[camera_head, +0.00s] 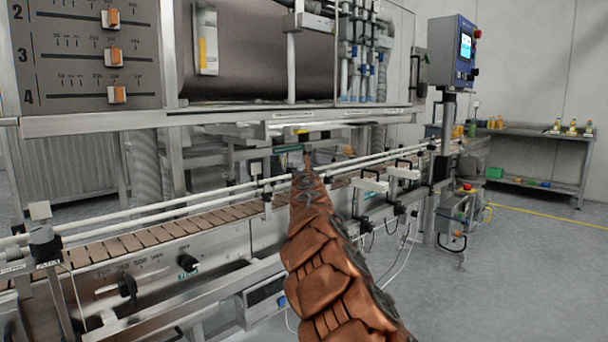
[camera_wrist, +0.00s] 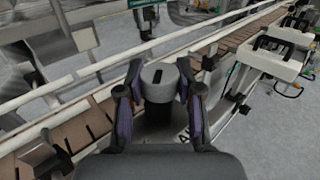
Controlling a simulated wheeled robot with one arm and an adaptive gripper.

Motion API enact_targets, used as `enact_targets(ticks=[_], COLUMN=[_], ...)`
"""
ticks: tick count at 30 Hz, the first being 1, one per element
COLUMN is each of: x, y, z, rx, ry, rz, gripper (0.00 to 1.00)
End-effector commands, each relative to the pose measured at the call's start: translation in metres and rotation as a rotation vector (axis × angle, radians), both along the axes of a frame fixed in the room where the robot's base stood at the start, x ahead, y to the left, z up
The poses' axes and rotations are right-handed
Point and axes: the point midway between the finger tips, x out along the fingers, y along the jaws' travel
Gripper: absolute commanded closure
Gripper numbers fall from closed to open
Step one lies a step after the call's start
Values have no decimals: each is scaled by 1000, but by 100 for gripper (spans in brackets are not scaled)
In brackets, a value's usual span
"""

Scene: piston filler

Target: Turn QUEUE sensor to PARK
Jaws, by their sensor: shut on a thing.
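In the wrist view, a round grey sensor head (camera_wrist: 159,72) with a short black slot on top sits on a dark body beside the conveyor rail. My gripper (camera_wrist: 160,80) is shut on this sensor head, with one finger on its left and one on its right. A label below it is mostly covered, showing only a letter or so, so I cannot read QUEUE or PARK. In the head view, my arm reaches to the conveyor's near rail and hides the sensor and my fingers.
The slatted conveyor (camera_head: 130,241) runs past with white guide rails. White boxes with black handles (camera_head: 370,184) stand just right of my arm. A lever (camera_head: 127,285) and a black knob (camera_head: 187,263) are on the front panel. The floor at right (camera_head: 520,270) is clear.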

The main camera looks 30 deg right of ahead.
Motion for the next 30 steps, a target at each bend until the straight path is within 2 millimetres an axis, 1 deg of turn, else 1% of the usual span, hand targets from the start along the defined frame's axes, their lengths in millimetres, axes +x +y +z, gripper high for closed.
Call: enact_targets(ticks=[30], x=[0], y=[1], z=[0], rx=[0], ry=[0], rz=[-27], gripper=[99])
